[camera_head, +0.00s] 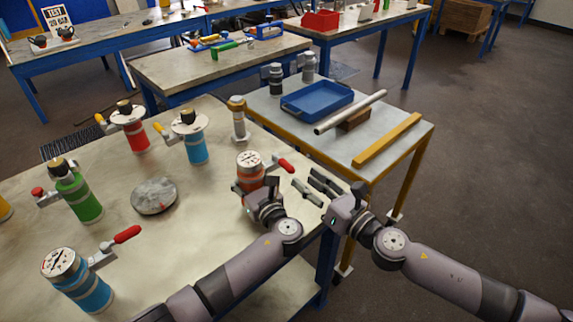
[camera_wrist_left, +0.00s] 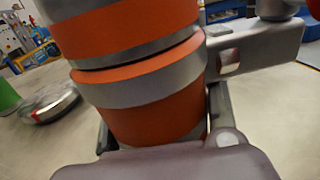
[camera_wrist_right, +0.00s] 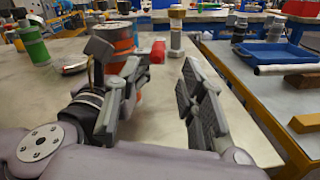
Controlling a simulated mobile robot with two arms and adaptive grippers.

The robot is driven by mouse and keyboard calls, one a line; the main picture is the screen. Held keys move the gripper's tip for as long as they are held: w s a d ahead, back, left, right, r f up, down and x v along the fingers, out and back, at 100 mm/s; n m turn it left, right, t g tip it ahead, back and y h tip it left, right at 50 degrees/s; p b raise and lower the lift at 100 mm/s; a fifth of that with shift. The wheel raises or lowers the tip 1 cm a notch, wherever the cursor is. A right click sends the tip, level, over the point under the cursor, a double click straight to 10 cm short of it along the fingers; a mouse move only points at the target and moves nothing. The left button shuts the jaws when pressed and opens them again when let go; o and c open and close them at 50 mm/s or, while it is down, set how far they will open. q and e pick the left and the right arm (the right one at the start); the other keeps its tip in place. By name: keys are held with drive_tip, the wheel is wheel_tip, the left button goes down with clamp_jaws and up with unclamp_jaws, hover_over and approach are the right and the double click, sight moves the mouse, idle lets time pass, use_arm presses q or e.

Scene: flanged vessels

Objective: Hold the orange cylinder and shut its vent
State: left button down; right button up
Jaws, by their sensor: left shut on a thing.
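The orange cylinder (camera_head: 249,181) stands upright near the right end of the workbench, with a pale gauge-like top. It fills the left wrist view (camera_wrist_left: 140,100). Its vent is a side valve with a red lever (camera_head: 286,165) pointing out to the right; a grey side fitting (camera_wrist_left: 255,50) shows up close. My left gripper (camera_head: 254,195) is shut around the cylinder's lower body, its fingers partly hidden. My right gripper (camera_head: 316,188) is open and empty, to the right of the cylinder and apart from the lever. Both its fingers show in the right wrist view (camera_wrist_right: 163,80).
Blue (camera_head: 84,290), green (camera_head: 80,198), red (camera_head: 136,136) and another blue cylinder (camera_head: 196,148) stand on the bench. A round grey disc (camera_head: 153,195) lies among them. A side table holds a blue tray (camera_head: 318,108), a pipe (camera_head: 350,112) and a yellow bar (camera_head: 386,140).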

sight(287, 165)
drive_tip(key=x, duration=0.8)
drive_tip(key=shift+w+a, duration=0.1)
drive_tip(key=shift+a, duration=0.05)
clamp_jaws()
idle(0.6)
